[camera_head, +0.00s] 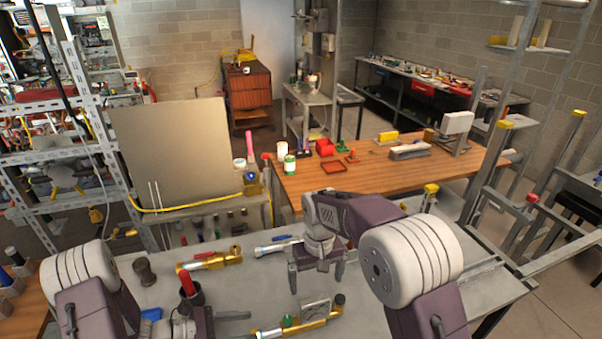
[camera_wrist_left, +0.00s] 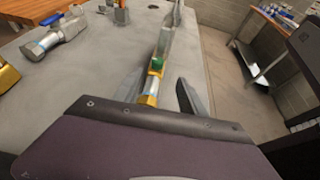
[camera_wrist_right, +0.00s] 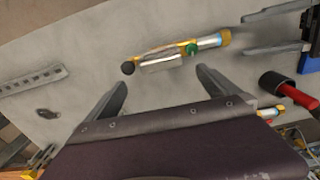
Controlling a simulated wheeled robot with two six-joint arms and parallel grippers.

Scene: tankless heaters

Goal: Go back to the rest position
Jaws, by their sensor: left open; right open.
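My right gripper (camera_head: 318,280) is open and empty above the grey workbench (camera_head: 255,285). In the right wrist view, its spread fingers (camera_wrist_right: 160,92) point toward a brass-and-silver fitting with a green knob (camera_wrist_right: 180,50), apart from it. That fitting lies at the front of the bench in the head view (camera_head: 300,326). My left gripper is open; its fingers (camera_wrist_left: 160,92) show in the left wrist view on either side of the fitting's end (camera_wrist_left: 152,88). I cannot tell how near they are. In the head view, the left gripper is partly cut off at the bottom edge.
A brass fitting (camera_head: 210,260) and a blue-handled valve (camera_head: 278,246) lie farther back on the bench. A black cup with a red-handled tool (camera_head: 188,295) stands beside my left arm. A wooden table (camera_head: 370,178) stands behind; a metal rack (camera_head: 70,170) is at left.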

